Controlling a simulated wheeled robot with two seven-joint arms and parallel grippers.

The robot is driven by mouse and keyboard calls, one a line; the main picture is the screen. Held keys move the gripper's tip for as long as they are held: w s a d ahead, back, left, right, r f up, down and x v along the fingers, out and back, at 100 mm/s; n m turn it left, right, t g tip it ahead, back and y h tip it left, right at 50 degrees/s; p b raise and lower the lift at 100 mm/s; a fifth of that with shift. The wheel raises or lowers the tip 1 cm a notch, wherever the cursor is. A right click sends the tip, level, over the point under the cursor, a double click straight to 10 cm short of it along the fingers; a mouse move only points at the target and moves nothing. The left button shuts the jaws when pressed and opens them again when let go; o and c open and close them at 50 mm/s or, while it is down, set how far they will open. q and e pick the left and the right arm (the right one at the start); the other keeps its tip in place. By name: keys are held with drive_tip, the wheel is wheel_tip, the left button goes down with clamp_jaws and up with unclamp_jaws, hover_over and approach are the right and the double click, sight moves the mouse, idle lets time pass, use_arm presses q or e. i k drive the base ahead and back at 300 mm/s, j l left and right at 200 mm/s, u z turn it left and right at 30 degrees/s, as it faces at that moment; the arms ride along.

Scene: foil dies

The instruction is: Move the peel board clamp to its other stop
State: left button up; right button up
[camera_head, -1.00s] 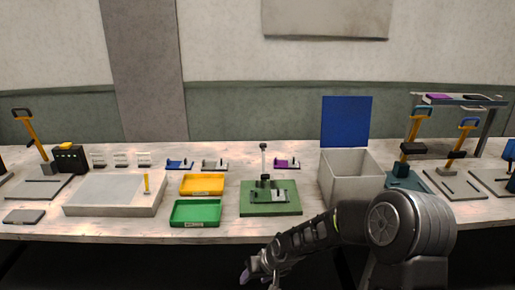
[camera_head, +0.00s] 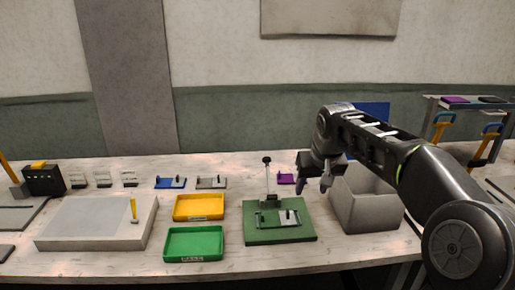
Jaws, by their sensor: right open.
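A green board (camera_head: 300,235) lies on the table at the centre, with a small grey plate (camera_head: 268,219) on it. A thin clamp lever (camera_head: 268,178) with a dark knob stands nearly upright from a dark block at its back; I take this for the peel board clamp, though no label shows. My right gripper (camera_head: 314,186) is open and empty, fingers pointing down, to the right of the lever and apart from it in the picture. Its height above the table is hard to tell. My left gripper is not in view.
A grey open box (camera_head: 368,212) with a blue panel (camera_head: 374,115) stands right of the board, partly behind my right arm. Yellow (camera_head: 199,207) and green (camera_head: 193,244) trays lie left. A pale slab (camera_head: 95,222) bears an upright yellow piece (camera_head: 134,209). A purple piece (camera_head: 286,179) lies behind.

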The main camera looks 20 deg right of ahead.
sight(271, 195)
drive_tip(key=i, duration=0.9)
